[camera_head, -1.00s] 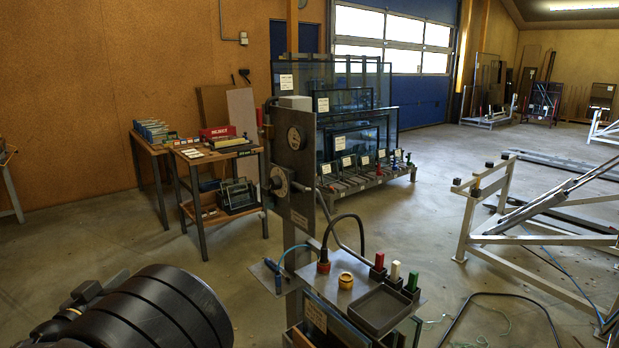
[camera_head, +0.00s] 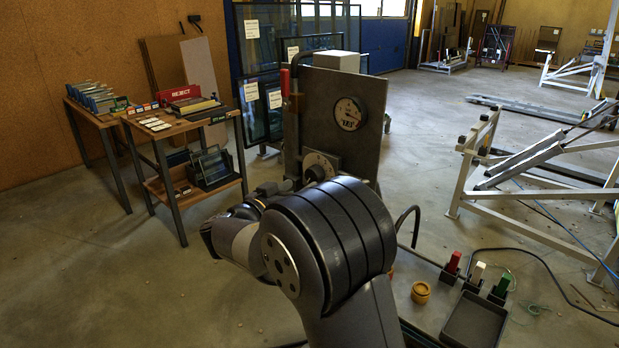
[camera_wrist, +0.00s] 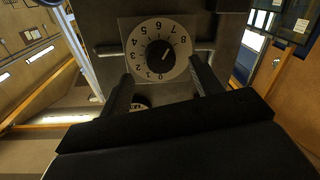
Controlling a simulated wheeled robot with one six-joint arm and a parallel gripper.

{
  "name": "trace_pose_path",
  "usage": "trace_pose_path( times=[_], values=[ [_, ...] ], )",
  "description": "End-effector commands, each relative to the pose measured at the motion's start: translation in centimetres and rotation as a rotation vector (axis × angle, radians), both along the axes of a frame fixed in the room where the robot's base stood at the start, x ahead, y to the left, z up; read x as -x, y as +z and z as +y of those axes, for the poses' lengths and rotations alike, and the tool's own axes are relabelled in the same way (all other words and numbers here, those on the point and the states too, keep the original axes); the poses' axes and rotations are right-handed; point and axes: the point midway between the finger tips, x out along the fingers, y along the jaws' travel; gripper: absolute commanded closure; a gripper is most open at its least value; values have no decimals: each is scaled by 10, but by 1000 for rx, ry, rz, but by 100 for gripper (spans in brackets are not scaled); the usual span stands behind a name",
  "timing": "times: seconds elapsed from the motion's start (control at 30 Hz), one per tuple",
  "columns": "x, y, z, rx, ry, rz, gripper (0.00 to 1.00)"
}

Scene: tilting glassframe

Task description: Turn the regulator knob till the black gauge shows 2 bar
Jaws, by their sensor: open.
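The regulator knob (camera_wrist: 159,54) is black and round, on a pale square dial plate numbered 0 to 8. Its light mark points up and right in the wrist view. My gripper (camera_wrist: 161,68) is open, its fingertips low on either side of the knob and apart from it. In the head view the dial (camera_head: 320,163) is partly hidden by my arm, and so is my gripper. The gauge (camera_head: 349,114) has a pale face with a dark lower part, above and right of the dial on the grey panel. Its reading is too small to tell.
The upright grey panel (camera_head: 322,100) stands close in front of my arm. A wooden table (camera_head: 150,138) with a red reject box (camera_head: 180,94) is at the left. Open floor lies left.

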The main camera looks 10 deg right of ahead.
Motion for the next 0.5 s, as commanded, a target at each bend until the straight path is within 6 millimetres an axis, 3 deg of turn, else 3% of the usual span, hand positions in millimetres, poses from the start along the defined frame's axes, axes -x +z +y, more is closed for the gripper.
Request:
trace_pose_path(
  times=[0.2,0.5],
  values=[
    [-24,1,-29,0,-2,0,38],
    [-34,0,-40,0,1,0,38]
  ],
)
